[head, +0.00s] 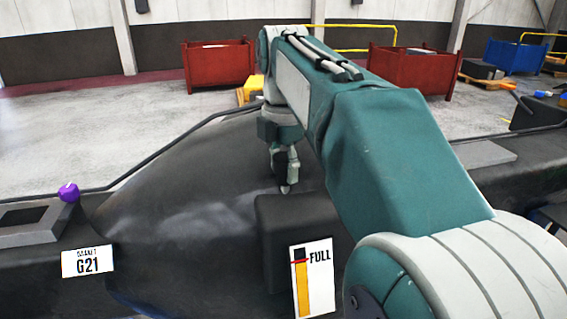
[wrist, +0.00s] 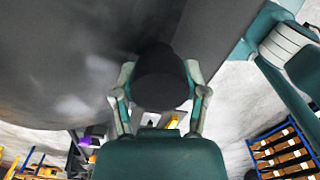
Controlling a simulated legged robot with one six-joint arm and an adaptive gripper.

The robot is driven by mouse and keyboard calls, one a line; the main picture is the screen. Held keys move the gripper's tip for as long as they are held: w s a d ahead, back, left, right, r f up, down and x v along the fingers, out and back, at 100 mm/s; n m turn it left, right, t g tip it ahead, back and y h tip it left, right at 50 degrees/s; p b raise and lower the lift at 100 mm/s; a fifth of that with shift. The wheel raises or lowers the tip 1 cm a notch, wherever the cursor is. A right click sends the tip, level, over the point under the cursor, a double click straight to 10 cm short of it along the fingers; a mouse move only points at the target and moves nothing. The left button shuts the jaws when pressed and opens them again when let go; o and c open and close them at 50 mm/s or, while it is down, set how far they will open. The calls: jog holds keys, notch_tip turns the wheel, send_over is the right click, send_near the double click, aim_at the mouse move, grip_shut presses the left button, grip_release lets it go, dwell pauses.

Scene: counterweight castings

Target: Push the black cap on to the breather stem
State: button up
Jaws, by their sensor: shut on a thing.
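The black cap (wrist: 162,82) is a dark, round piece between the two fingers of my gripper (wrist: 160,72) in the wrist view. The fingers press on its left and right sides. In the head view my gripper (head: 285,178) points down over the dark casting (head: 190,205), just behind a raised black block (head: 295,225). The cap is hard to make out against the dark casting there. I cannot pick out the breather stem in either view; the cap, gripper or block may hide it.
The block carries a FULL level plate (head: 312,277). A G21 label (head: 87,261) and a purple knob (head: 69,192) are at the left. Red bins (head: 218,65) and a blue bin (head: 515,57) stand far back. The grey floor (head: 80,120) behind the casting is mostly clear.

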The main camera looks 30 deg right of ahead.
aim_at(284, 158)
jog(key=shift+f, duration=0.5)
jog(key=o, duration=1.1)
jog(key=shift+c, duration=0.2)
notch_tip(284, 158, up, 12)
jog(key=shift+f, duration=0.1)
